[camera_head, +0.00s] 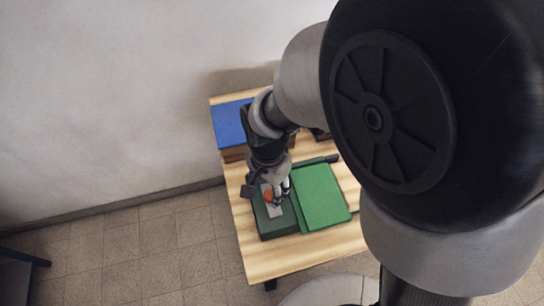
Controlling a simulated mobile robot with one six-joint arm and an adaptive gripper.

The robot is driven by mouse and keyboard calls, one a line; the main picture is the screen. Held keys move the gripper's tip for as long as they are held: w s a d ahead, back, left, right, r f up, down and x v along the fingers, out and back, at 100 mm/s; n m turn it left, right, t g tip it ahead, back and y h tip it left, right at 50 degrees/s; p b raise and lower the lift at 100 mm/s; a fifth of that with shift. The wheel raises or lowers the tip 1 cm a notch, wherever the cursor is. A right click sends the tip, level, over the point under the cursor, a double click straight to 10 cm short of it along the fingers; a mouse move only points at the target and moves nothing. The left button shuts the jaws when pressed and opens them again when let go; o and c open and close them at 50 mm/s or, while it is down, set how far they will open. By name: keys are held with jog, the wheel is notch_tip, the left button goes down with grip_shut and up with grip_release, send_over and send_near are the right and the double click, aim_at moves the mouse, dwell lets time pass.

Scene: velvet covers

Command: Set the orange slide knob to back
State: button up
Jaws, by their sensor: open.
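The orange slide knob (268,196) shows as a small orange spot on a dark green box (270,228) on the table. A light grey strip (276,211) lies on the box top on the near side of the knob. My gripper (276,197) is open and points down over the box, right at the knob. Its fingers partly hide the knob, and I cannot tell whether they touch it. The far part of the box top is hidden by my gripper and wrist.
The wooden table (262,263) stands near a pale wall. A bright green flat panel (321,196) lies right of the box. A blue-topped box (228,124) stands at the back left. My arm hides the table's right side. Its front strip is clear.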

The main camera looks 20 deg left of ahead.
aim_at(269, 195)
notch_tip(269, 195, up, 10)
dwell(0.3)
jog(key=shift+f, duration=0.1)
